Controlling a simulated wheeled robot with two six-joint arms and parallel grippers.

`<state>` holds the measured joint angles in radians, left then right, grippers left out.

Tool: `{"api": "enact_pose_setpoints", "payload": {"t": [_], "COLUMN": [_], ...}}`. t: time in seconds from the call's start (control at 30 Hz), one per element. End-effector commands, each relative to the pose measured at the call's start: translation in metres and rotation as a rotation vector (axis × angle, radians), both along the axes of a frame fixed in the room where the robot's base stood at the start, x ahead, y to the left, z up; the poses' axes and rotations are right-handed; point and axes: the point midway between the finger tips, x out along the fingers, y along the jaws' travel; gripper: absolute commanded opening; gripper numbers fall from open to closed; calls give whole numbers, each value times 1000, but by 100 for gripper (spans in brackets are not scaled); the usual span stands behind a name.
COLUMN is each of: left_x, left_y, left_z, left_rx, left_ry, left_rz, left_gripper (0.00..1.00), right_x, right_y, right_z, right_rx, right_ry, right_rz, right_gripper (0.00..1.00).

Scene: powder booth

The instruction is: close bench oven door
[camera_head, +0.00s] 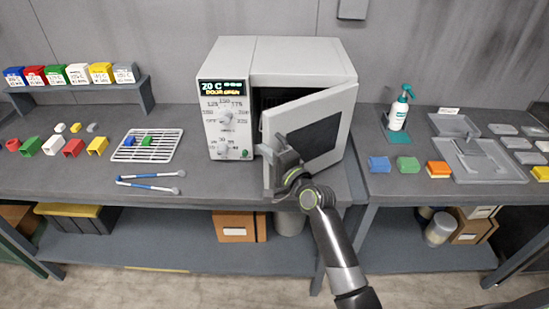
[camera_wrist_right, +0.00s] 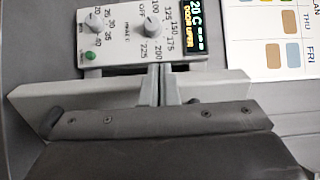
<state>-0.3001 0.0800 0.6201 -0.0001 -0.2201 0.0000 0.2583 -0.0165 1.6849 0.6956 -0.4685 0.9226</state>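The bench oven (camera_head: 300,58) is a white box on the middle of the bench. Its door (camera_head: 335,98), with a dark window, stands partly open, hinged at the right, with its free left edge swung out towards me. A dark gap shows above and behind it. The display (camera_head: 222,88) reads 20 C and DOOR OPEN. My right gripper (camera_head: 274,150) is at the door's free left edge. In the right wrist view its fingers (camera_wrist_right: 162,88) are close together below the oven's control panel (camera_wrist_right: 140,35). Whether they touch the door is unclear. My left gripper is out of view.
A wire rack (camera_head: 147,146) with small pieces and blue-handled tongs (camera_head: 150,183) lie left of the oven. Coloured bins (camera_head: 52,146) stand farther left. Coloured blocks (camera_head: 408,164), a pump bottle (camera_head: 399,110) and grey trays (camera_head: 480,160) are on the right bench.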

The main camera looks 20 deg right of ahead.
Motion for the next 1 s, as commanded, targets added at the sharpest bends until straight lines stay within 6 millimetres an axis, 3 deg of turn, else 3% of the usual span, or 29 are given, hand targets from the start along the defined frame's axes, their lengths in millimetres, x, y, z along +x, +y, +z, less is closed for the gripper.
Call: {"api": "enact_pose_setpoints", "payload": {"t": [0.27, 0.6, 0.8, 1.0], "left_x": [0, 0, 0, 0], "left_y": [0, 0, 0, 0], "left_z": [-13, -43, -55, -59], "left_rx": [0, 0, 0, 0], "left_ry": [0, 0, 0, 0], "left_rz": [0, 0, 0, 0], "left_gripper": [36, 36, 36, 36], "right_x": [50, 112, 134, 143], "right_y": [11, 18, 18, 17], "right_z": [-1, -4, -3, -2], "right_rx": [-10, -8, -6, -6], "right_ry": [-10, -8, -6, -3], "right_rz": [-9, -10, -10, -10], "right_gripper": [0, 0, 0, 0]}}
